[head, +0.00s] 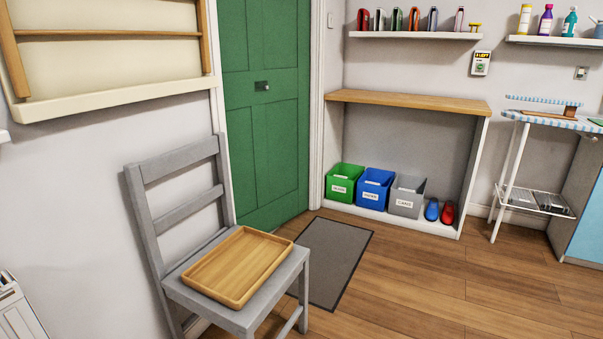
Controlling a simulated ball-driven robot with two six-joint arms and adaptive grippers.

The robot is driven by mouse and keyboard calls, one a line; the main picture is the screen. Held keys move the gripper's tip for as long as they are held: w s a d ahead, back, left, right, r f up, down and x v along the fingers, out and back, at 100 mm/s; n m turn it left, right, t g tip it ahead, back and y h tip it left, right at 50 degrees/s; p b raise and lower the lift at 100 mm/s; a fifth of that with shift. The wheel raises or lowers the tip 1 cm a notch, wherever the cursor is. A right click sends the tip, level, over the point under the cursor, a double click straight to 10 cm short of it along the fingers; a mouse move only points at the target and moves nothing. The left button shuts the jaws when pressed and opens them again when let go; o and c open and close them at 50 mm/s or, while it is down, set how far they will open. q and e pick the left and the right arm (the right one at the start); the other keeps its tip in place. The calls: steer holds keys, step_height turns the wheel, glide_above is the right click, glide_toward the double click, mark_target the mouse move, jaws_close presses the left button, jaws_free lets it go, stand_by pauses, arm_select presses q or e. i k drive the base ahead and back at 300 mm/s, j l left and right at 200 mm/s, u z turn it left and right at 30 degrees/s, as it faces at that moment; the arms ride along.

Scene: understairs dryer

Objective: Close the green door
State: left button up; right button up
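The green door (265,140) is a panelled door at the back, left of the middle, seen in the head view. It stands in or close to its white frame (318,110); I cannot tell whether a small gap is left. A small dark plate with a knob (262,86) sits at about mid-width of its visible face. The lower left of the door is partly hidden behind the chair. Neither of my grippers is in view.
A grey chair (180,213) bearing a wooden tray (238,266) stands in front of the door's left side. A dark mat (335,260) lies before the door. A wood-topped shelf unit (410,101) with several bins stands right. The wooden floor (430,290) at front right is clear.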

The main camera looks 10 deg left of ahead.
mark_target(262, 43)
steer(key=i+l+u, duration=0.15)
steer(key=i, duration=0.35)
steer(key=i+l+u, duration=0.15)
steer(key=i+l, duration=0.15)
steer(key=i, duration=0.2)
steer(key=i+l+u, duration=0.2)
steer(key=i+l, duration=0.15)
steer(key=i, duration=0.15)
